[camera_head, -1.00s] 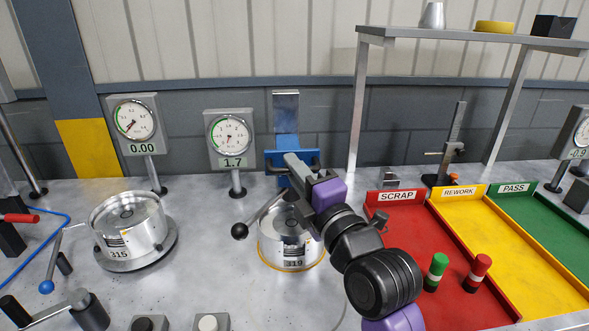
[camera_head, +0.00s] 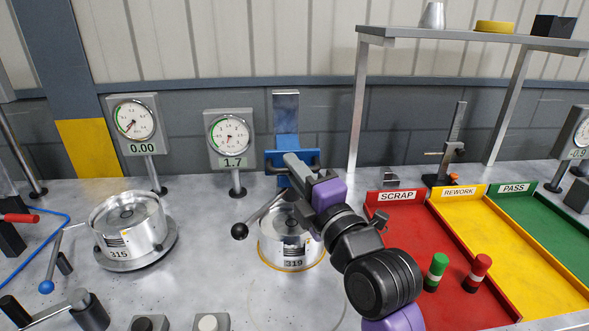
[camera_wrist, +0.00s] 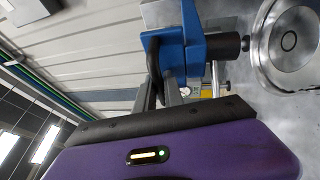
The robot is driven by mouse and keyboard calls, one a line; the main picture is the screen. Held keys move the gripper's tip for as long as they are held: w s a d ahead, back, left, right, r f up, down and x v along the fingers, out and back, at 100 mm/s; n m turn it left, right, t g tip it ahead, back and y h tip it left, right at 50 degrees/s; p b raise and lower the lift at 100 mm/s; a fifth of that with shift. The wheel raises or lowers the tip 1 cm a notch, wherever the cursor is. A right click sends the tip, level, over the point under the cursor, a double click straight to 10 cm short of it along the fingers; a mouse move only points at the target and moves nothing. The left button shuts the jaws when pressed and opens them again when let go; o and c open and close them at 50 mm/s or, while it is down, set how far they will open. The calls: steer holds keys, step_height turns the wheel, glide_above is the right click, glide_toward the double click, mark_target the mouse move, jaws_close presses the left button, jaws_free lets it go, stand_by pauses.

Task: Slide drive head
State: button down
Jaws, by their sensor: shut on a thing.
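The blue drive head (camera_head: 291,161) sits on a grey upright slide (camera_head: 286,112) at the back of the bench. It has a dark handle bar across its front. My gripper (camera_head: 300,167) is at the front of the drive head, its fingers shut on the dark handle. In the wrist view the fingers (camera_wrist: 160,85) reach the handle beside the blue drive head (camera_wrist: 184,42). A silver clutch marked 319 (camera_head: 291,248) stands below the head, partly hidden by my arm. The wrist view also shows this clutch (camera_wrist: 288,42).
A dial reading 1.7 (camera_head: 231,140) stands left of the slide. A lever with a black ball (camera_head: 240,231) sticks out near the clutch. Clutch 315 (camera_head: 130,225) stands at left. Scrap (camera_head: 398,197), rework (camera_head: 459,191) and pass (camera_head: 513,188) trays lie at right under a shelf (camera_head: 470,39).

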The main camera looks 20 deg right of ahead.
stand_by(0.3)
step_height(320, 180, down, 8)
steer(key=b, duration=0.6)
steer(key=shift+f, duration=0.1)
steer(key=c, duration=1.7)
jaws_free()
steer(key=shift+s+d+f+b, duration=0.1)
steer(key=shift+s+f+b, duration=0.1)
steer(key=shift+s, duration=1.1)
steer(key=shift+s+d+f+b, duration=0.15)
steer(key=shift+s+b, duration=0.05)
steer(key=shift+s, duration=1.05)
steer(key=shift+s+d+f+b, duration=0.1)
steer(key=shift+s+f+b, duration=0.1)
steer(key=shift+s, duration=1.1)
